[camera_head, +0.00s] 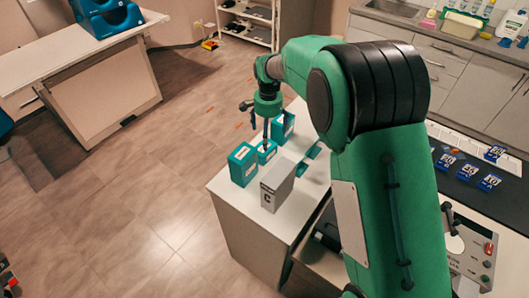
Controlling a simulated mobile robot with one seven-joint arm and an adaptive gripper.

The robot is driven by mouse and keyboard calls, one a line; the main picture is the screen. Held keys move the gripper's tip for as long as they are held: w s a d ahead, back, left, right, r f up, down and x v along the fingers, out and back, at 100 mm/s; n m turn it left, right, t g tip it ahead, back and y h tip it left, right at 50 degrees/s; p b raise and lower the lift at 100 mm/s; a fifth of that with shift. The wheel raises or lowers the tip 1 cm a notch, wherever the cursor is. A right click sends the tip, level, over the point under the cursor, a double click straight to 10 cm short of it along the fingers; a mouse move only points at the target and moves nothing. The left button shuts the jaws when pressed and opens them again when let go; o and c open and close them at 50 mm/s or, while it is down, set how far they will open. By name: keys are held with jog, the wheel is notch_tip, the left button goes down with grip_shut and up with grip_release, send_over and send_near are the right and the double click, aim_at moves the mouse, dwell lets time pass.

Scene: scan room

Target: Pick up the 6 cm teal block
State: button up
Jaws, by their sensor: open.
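Several teal blocks of different sizes stand on a white-topped cabinet. A larger teal block (242,165) is at the left, a smaller one (267,152) is just right of it, and another (288,124) stands farther back. I cannot read a size on any of them; the smaller one may be the 6 cm teal block. My gripper (260,132) is open and points down over the smaller block. One dark finger overlaps that block in the picture; I cannot tell whether they touch. No block is visibly held.
A grey box (275,186) stands close in front of the smaller block. Flat teal pieces (312,151) lie to the right, near my arm. The cabinet's white top (240,205) is bare at its front left. A dark mat with blue cards (488,182) is at the right.

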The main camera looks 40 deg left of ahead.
aim_at(267, 152)
notch_tip(267, 152, down, 6)
jog(key=shift+r, duration=0.1)
dwell(0.4)
jog(key=shift+s+f+b, duration=0.15)
jog(key=shift+f+b, duration=0.55)
jog(key=shift+f, duration=1.9)
jog(key=c, duration=1.6)
jog(key=shift+r, duration=0.2)
notch_tip(267, 152, up, 10)
jog(key=shift+f+p, duration=0.1)
jog(key=shift+p, duration=0.55)
